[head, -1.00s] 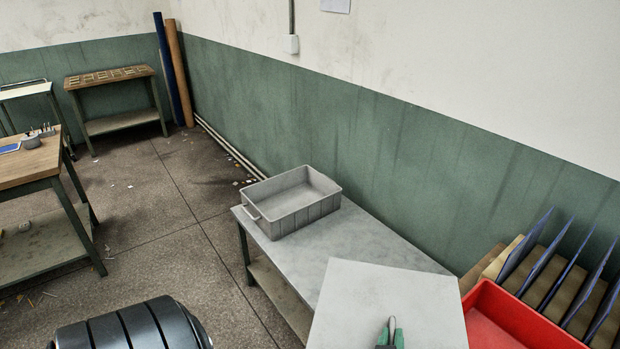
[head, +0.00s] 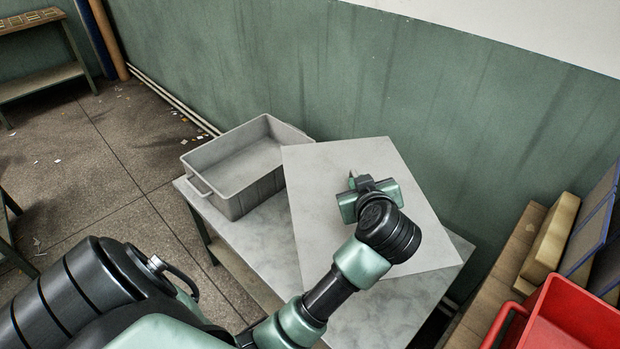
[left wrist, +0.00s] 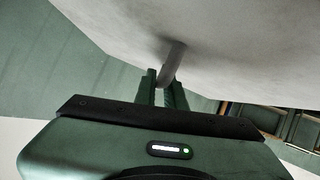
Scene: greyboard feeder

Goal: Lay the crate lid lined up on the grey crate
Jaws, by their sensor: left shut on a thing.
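The grey crate (head: 261,192) stands open and empty at the far left end of the metal-topped table, with a handle on its left end. The crate lid (head: 420,225) is a flat, light grey square panel, to the right of the crate. It is turned relative to the crate, and its left corner overlaps the crate's right edge in the head view. My left gripper (head: 353,180) is shut on the lid's handle, over the panel. The left wrist view shows the fingers (left wrist: 164,92) around the curved handle (left wrist: 175,60), under the lid's face. My right gripper is out of view.
The table (head: 265,220) has bare top left of and in front of the lid. A green wall (head: 300,70) runs close behind the table. At the right are a red bin (head: 575,318) and a rack with tan blocks (head: 550,240) and blue panels.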

